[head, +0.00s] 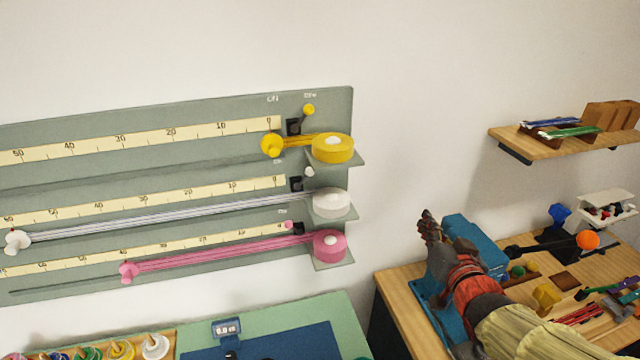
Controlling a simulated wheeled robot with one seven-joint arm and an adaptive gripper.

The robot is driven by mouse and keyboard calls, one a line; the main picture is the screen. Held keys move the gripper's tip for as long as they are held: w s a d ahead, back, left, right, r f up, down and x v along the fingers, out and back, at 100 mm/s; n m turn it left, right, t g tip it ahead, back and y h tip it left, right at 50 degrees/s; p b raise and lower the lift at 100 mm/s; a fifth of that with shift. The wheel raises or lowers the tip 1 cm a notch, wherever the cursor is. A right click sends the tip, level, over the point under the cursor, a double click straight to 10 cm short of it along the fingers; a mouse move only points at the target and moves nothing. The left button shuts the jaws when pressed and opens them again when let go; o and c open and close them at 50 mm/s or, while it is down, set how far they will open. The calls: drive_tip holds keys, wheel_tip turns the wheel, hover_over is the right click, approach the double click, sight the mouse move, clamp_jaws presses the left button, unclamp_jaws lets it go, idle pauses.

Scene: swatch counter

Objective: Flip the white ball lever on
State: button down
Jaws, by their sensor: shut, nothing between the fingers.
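The white ball lever (310,172) is on the grey-green wall panel (200,112). Its small white ball sits up and right of its dark bracket (296,184), just above the white spool (332,202). Small labels stand above the levers, too small to read surely. My gripper (429,224) is at the right, well away from the lever and lower than it. Its dark fingers point up, are shut and hold nothing. My arm reaches it from the bottom right.
Yellow (333,148) and pink (329,245) spools sit on small ledges above and below the white one. A wooden bench (402,318) with a blue device (474,240) and an orange-ball lever (587,239) is at right. Bare wall lies between panel and my gripper.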

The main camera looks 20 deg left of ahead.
sight(311, 175)
drive_tip(key=s+a+n+g+y, duration=0.1)
drive_tip(key=s+a+y, duration=0.2)
drive_tip(key=a+y, duration=0.4)
drive_tip(key=s+a+n+g+y, duration=0.1)
drive_tip(key=s+a+y, duration=0.3)
drive_tip(key=a+y, duration=0.3)
drive_tip(key=shift+s+a+f+p, duration=0.15)
drive_tip(key=shift+a+f+p, duration=0.2)
drive_tip(key=shift+f+p, duration=0.05)
drive_tip(key=x, duration=1.4)
